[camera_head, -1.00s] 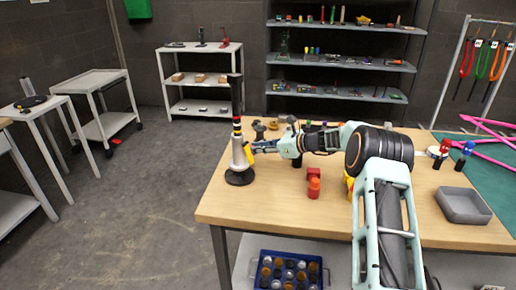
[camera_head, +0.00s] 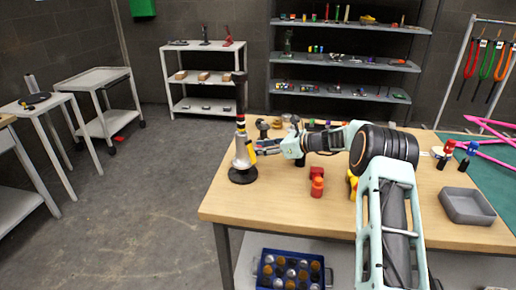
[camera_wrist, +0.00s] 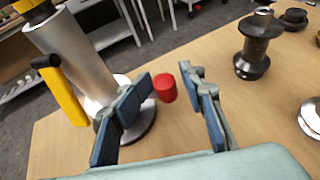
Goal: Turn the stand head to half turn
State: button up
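The stand (camera_head: 242,156) is a silver post on a round black base at the table's left edge, with a dark upright bar above its banded head (camera_head: 240,124). In the wrist view the silver post (camera_wrist: 82,62) fills the upper left. A yellow handle (camera_wrist: 66,97) with a black end hangs beside the post. My gripper (camera_head: 262,150) is beside the stand on its right. In the wrist view my gripper (camera_wrist: 168,112) is open and empty. Its left finger overlaps the post's lower part and the base; contact is unclear. The yellow handle is outside the fingers.
A red cylinder (camera_wrist: 164,87) stands beyond the fingers. A black spool-shaped part (camera_wrist: 256,45) stands to the right. On the table, red pieces (camera_head: 317,183) and a grey tray (camera_head: 467,205) lie right of the stand. The table's near left corner is clear.

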jog(key=v, duration=1.1)
jog(key=shift+s+d, duration=0.15)
jog(key=shift+r, duration=0.1)
jog(key=shift+c, duration=0.3)
